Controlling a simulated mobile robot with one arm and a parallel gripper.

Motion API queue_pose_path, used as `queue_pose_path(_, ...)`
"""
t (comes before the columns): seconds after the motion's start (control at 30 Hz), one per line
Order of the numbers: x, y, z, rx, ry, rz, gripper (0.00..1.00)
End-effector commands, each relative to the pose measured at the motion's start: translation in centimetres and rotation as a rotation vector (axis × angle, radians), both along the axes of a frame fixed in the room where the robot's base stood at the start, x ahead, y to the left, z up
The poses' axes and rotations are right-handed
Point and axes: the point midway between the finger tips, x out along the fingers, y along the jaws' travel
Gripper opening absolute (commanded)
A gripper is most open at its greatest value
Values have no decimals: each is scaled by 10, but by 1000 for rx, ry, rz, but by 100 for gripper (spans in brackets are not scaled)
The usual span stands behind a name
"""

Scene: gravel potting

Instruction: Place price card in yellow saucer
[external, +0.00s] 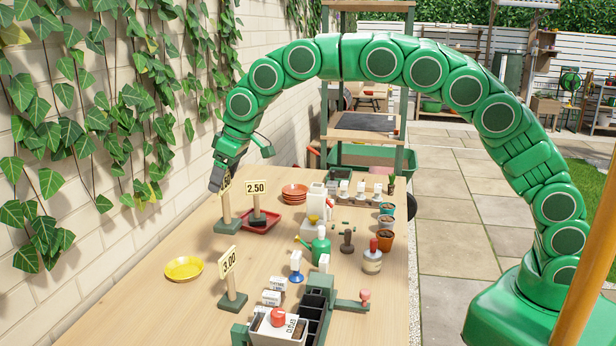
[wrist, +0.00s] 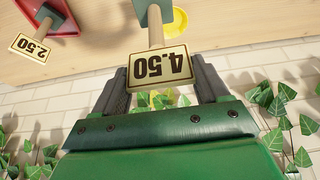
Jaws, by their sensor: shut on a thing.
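A price card marked 4.50 (wrist: 160,66) is on a wooden post with a green base (external: 228,227). My gripper (external: 217,182) is shut on this price card near its top; in the wrist view the card shows between the two fingers (wrist: 160,88). The card stands roughly upright, and I cannot tell whether its base touches the table. In the external view my gripper mostly hides the card's face. The yellow saucer (external: 184,268) lies empty on the table, nearer the camera and left of the held card. Part of it shows in the wrist view (wrist: 187,23).
A 2.50 card (external: 256,189) stands in a red tray (external: 262,226) just right of the held card. A 3.00 card (external: 228,262) stands right of the saucer. Stacked terracotta saucers (external: 294,193), pots and tools fill the right side. An ivy-covered wall borders the left.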

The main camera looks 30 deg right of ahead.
Motion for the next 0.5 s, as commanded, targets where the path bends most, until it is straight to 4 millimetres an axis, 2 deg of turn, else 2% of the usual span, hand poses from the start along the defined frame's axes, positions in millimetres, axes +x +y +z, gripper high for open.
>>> queue_pose_path(0.5, 32, 31, -20, 1, 0, 0, 14)
